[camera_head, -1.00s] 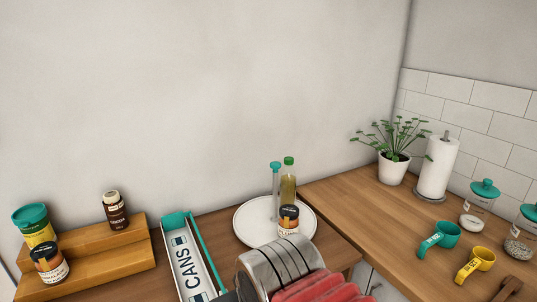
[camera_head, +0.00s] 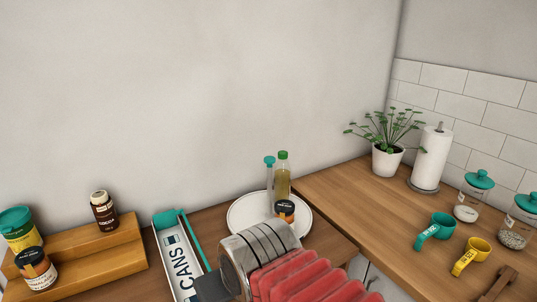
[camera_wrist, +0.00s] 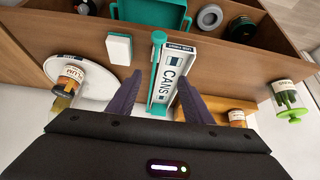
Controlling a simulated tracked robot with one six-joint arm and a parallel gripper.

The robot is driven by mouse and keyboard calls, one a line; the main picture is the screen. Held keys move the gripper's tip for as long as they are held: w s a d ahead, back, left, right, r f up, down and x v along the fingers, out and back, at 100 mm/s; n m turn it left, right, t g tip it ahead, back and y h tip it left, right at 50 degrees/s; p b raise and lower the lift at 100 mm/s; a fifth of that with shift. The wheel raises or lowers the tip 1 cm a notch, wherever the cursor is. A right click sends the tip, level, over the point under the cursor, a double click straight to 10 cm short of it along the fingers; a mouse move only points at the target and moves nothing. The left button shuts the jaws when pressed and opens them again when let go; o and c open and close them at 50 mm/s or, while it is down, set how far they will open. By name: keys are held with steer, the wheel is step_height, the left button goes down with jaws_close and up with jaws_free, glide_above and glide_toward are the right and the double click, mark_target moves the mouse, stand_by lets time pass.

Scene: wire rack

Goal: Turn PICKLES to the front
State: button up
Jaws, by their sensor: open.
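No label that I can read says PICKLES. A white round turntable (camera_head: 240,220) stands against the wall. It bears a green-capped bottle (camera_head: 283,180), a teal-topped post (camera_head: 269,172) and a dark-lidded jar (camera_head: 285,210), partly hidden by my arm. In the wrist view the turntable (camera_wrist: 50,68) is at the left, with an orange-labelled jar (camera_wrist: 70,78) on it. My gripper (camera_wrist: 158,97) is open and empty, its dark fingers in front of the CANS bin and to the right of the turntable. In the head view my arm hides the fingers.
The white and teal CANS bin (camera_head: 183,270) stands left of the turntable. A wooden step (camera_head: 110,248) at the left holds several jars. The right counter (camera_head: 340,195) bears a plant (camera_head: 386,160), a paper roll (camera_head: 431,160), measuring cups and glass jars.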

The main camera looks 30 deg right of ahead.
steer(key=w+d+r+m+t+h, duration=0.1)
steer(key=w+d+t, duration=0.2)
steer(key=w+d, duration=0.5)
steer(key=w+d+r+m+t+h, duration=0.2)
steer(key=w+d+t+h, duration=0.1)
steer(key=w+d, duration=0.3)
steer(key=w+d+r+m+t+h, duration=0.1)
steer(key=w+d+r+t+h, duration=0.2)
steer(key=w+d, duration=0.3)
steer(key=d, duration=0.5)
steer(key=shift+w+d+m+t+h, duration=0.2)
steer(key=shift+w+m+t+h, duration=0.1)
steer(key=shift+m+t, duration=0.1)
steer(key=shift+r, duration=0.1)
steer(key=x, duration=1.3)
steer(key=shift+w+d, duration=0.25)
steer(key=shift+w, duration=0.1)
steer(key=shift+c, duration=0.3)
steer(key=shift+d, duration=0.1)
jaws_close()
